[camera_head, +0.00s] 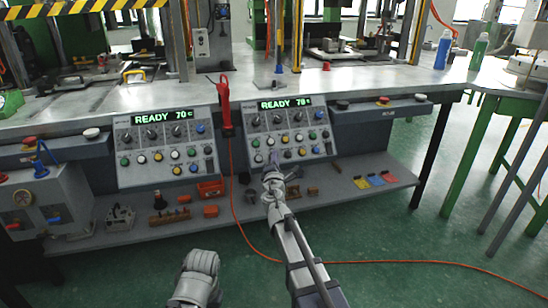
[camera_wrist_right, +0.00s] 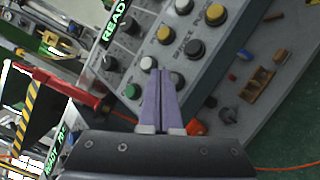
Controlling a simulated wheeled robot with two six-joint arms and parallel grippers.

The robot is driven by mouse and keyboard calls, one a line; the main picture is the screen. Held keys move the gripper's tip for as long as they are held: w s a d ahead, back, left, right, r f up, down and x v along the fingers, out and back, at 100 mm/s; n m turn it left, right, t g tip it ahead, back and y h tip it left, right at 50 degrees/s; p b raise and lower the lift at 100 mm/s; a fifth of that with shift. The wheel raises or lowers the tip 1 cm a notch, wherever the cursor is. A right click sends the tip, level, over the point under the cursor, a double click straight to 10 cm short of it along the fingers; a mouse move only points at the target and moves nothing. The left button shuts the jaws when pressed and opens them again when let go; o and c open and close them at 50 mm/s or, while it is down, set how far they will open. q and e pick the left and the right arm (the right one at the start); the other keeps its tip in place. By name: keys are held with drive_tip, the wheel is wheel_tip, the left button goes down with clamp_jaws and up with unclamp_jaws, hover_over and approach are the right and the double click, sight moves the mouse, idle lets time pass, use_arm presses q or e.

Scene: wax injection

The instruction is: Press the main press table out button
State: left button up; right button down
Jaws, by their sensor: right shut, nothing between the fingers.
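The right control panel (camera_head: 300,112), with a green READY display, carries rows of round knobs and buttons; the table out label is not legible. My right gripper (camera_head: 274,158) is at this panel's lower part. In the right wrist view its purple fingers (camera_wrist_right: 160,74) are shut with nothing between them. The tips overlap the panel face near a white button (camera_wrist_right: 147,63), a green button (camera_wrist_right: 133,91) and a dark button (camera_wrist_right: 177,79). I cannot tell whether they touch any. A similar left panel (camera_head: 150,170) also reads READY. My left gripper's fingers are not seen.
A red handheld tool (camera_head: 225,105) hangs between the panels; its orange hose (camera_head: 375,262) runs over the floor. A lower shelf (camera_head: 335,190) holds red bins, small parts and coloured cards. The metal worktop (camera_head: 345,82) is above. Green floor lies open at right.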

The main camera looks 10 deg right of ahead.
drive_tip(key=shift+w+f, duration=0.1)
drive_tip(key=shift+w+f+b, duration=0.15)
drive_tip(key=shift+w+b, duration=0.05)
drive_tip(key=shift+b, duration=0.1)
